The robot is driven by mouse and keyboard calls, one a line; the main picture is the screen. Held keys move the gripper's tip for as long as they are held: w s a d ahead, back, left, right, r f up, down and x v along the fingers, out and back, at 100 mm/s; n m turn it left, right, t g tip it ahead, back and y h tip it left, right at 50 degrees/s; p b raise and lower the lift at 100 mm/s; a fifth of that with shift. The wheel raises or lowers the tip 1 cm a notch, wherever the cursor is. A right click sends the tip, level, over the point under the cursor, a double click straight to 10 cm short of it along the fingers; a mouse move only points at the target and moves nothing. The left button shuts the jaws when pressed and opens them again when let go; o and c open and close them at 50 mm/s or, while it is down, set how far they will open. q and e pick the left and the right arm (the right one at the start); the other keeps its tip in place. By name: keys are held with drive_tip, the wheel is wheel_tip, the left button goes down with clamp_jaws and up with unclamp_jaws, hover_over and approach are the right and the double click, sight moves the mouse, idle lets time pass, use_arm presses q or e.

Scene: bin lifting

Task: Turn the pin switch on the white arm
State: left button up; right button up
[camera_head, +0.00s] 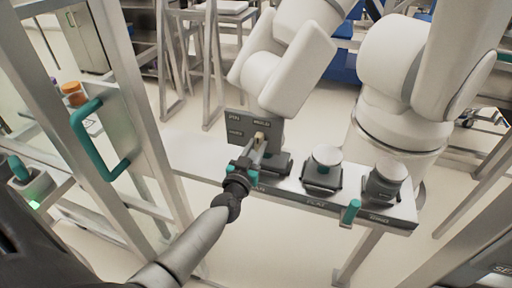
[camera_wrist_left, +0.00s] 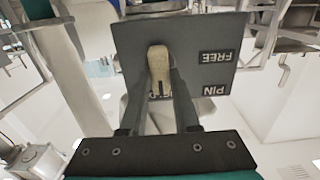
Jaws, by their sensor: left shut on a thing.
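A grey panel (camera_head: 240,139) with labels stands below the white arm (camera_head: 300,65). The pin switch, a small beige knob (camera_head: 260,137), sits on the panel. My left gripper (camera_head: 258,148) reaches it from the front. In the left wrist view, the fingers of the left gripper (camera_wrist_left: 160,82) lie on either side of the beige knob (camera_wrist_left: 159,62) and are shut on it. A dark mark shows on the knob's lower end, near a label partly hidden by the fingers. FREE and PIN labels show upside down at the panel's right (camera_wrist_left: 210,50). My right gripper is out of view.
A grey bench (camera_head: 290,187) carries several dark bases with white round tops (camera_head: 327,156) to the right of my left gripper. A teal handle (camera_head: 350,212) stands at its front edge. A metal frame with a teal door handle (camera_head: 90,145) rises at left.

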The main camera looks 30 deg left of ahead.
use_arm(q)
clamp_jaws()
drive_tip(key=shift+n, duration=0.3)
drive_tip(key=n, duration=0.3)
drive_tip(key=shift+a+f+n, duration=0.1)
drive_tip(key=shift+n, duration=0.2)
drive_tip(key=n, duration=0.3)
drive_tip(key=shift+s+a+f+n, duration=0.1)
drive_tip(key=shift+a+n, duration=0.05)
drive_tip(key=shift+n, duration=0.25)
drive_tip(key=n+b, duration=0.1)
drive_tip(key=n, duration=0.4)
drive_tip(key=shift+a+f, duration=0.1)
drive_tip(key=shift+f, duration=0.05)
drive_tip(key=shift+f+n+b, duration=0.15)
drive_tip(key=shift+n+b, duration=0.45)
drive_tip(key=shift+n, duration=1.8)
drive_tip(key=o, duration=0.7)
unclamp_jaws()
